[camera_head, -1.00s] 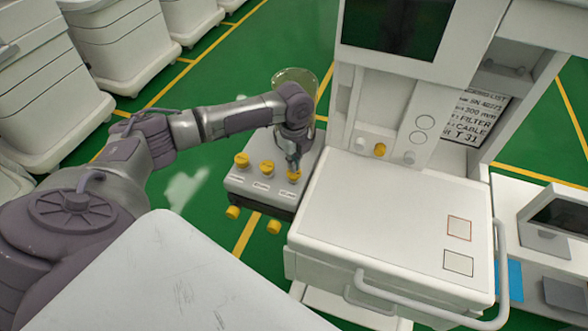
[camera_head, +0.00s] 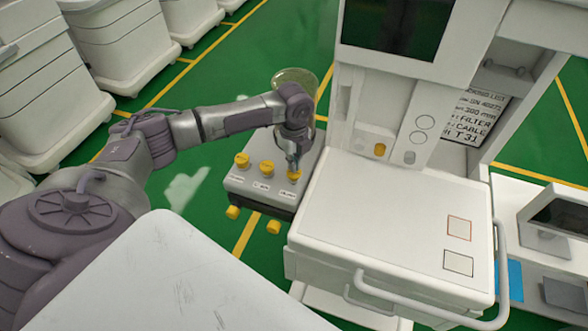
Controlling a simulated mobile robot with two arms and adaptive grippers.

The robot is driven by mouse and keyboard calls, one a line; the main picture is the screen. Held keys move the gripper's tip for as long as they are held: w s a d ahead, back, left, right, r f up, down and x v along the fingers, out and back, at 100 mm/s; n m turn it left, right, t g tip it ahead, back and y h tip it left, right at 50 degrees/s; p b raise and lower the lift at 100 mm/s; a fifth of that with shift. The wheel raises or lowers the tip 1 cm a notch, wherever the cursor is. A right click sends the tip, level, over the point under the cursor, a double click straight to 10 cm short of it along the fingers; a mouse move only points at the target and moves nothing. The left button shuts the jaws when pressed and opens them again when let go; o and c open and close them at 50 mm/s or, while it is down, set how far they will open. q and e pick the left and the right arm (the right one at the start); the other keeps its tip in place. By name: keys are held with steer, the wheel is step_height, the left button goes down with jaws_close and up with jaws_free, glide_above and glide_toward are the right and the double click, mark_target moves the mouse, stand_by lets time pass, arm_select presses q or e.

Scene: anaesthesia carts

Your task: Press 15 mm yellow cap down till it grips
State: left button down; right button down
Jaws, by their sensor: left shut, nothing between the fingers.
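Three yellow caps stand in a row on top of a grey box at the side of the cart: a left cap (camera_head: 241,160), a middle cap (camera_head: 267,168) and a right cap (camera_head: 294,175). The labels in front of them are too small to read, so I cannot tell which is 15 mm. My left gripper (camera_head: 293,164) points down, shut, with its fingertips at the top of the right cap and partly hiding it. I cannot tell whether they touch or how far down that cap sits. The grey box (camera_head: 240,182) carries the caps. My right gripper is out of view.
Two more yellow knobs (camera_head: 232,212) stick out below the box's front. The white cart (camera_head: 375,210) with a push handle (camera_head: 410,305) stands close to the right. A yellow part (camera_head: 380,150) is on its upright panel.

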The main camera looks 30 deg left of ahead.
arm_select(q)
steer(key=shift+f+b, duration=0.35)
steer(key=shift+f, duration=0.75)
stand_by(0.6)
step_height(320, 180, up, 7)
steer(key=p, duration=0.7)
steer(key=shift+r+p, duration=0.1)
steer(key=shift+p, duration=0.2)
